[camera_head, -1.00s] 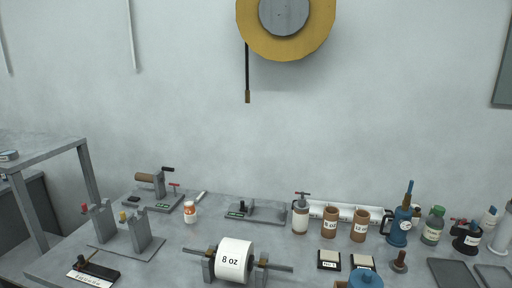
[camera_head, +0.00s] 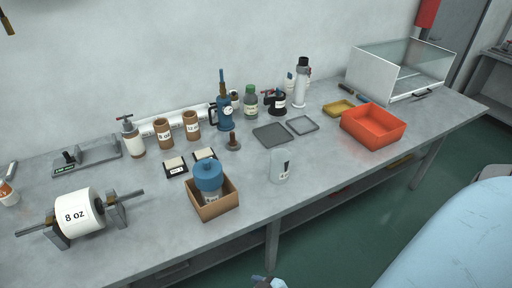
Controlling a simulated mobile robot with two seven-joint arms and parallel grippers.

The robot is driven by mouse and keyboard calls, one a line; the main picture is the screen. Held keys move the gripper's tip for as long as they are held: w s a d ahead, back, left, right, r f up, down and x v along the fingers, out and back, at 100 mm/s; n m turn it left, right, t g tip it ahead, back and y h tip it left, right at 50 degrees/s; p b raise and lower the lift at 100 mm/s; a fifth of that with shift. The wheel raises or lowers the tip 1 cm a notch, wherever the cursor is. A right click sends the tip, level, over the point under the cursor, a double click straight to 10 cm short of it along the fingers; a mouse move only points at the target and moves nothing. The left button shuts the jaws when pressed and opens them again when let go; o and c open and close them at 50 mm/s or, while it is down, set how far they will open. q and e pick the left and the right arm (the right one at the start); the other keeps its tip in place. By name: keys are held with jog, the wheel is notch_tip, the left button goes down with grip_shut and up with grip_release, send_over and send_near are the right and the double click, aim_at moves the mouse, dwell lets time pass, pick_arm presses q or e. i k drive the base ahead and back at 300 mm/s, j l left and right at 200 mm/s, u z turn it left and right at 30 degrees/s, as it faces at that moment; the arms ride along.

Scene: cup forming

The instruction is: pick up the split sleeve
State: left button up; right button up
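I cannot tell for sure which thing is the split sleeve. Two brown upright cylinders stand near the back of the bench, one marked 8 oz (camera_head: 164,135) and one marked 12 oz (camera_head: 191,127). A pale grey upright piece with a dark mark (camera_head: 281,166) stands near the bench's front edge. A blue-topped piece (camera_head: 208,177) sits in an open brown box (camera_head: 215,207). Neither gripper can be made out; a small grey and blue piece at the bottom edge is too cut off to name.
A white 8 oz roll (camera_head: 82,212) sits on its stand at left. Grey trays (camera_head: 270,134), an orange bin (camera_head: 373,126) and a clear-walled case (camera_head: 402,68) stand further right. Bottles and a blue tool (camera_head: 225,115) line the back. Bare bench (camera_head: 330,160) lies right of the pale grey piece.

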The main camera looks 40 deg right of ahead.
aim_at(280, 158)
jog(key=l+z, duration=0.1)
jog(key=z, duration=1.3)
